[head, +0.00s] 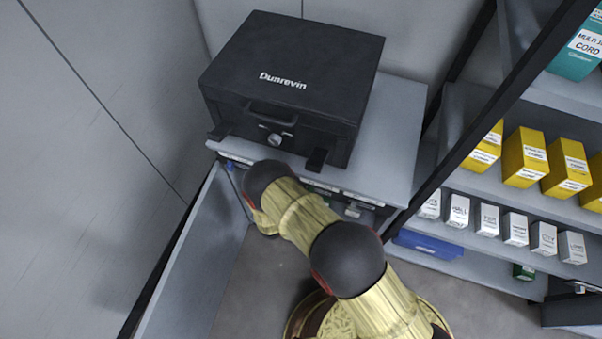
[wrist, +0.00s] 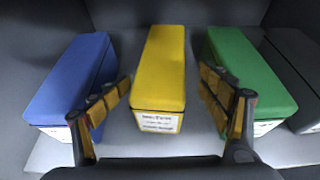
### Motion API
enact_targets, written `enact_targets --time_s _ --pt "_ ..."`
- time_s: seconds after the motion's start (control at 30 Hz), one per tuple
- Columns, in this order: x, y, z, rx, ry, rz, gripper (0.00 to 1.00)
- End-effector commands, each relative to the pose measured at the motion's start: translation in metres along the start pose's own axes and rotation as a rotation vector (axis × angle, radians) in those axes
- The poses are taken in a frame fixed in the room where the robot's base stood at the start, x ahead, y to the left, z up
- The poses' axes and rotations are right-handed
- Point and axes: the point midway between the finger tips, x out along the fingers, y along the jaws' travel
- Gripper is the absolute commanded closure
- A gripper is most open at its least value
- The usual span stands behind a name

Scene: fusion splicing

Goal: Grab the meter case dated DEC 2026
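In the wrist view, a blue case (wrist: 72,85), a yellow case (wrist: 160,75) and a green case (wrist: 248,80) stand side by side on a grey shelf. The yellow case has a white label (wrist: 158,122) on its front, too small to read. The labels of the blue and green cases are mostly hidden by the fingers. No date is legible. My gripper (wrist: 162,108) is open, its fingers on either side of the yellow case's front, with nothing clearly held. In the head view my arm reaches into the cabinet and the gripper is hidden.
A dark grey case (wrist: 296,70) stands right of the green one. In the head view, a black box (head: 290,85) sits on the cabinet top (head: 395,125). An open cabinet door (head: 190,265) is at left. Shelves with yellow and white boxes (head: 525,158) stand at right.

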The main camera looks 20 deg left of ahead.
Motion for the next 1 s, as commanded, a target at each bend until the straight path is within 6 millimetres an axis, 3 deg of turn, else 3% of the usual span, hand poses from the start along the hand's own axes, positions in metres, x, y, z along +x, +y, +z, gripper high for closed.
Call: enact_targets --time_s 0.57,0.8,1.0 --pt "0.062 0.003 -0.006 0.003 -0.003 -0.002 0.27" --pt "0.064 0.004 -0.004 0.002 -0.004 0.000 0.27" --pt "0.064 0.004 -0.004 0.002 -0.004 0.000 0.38"
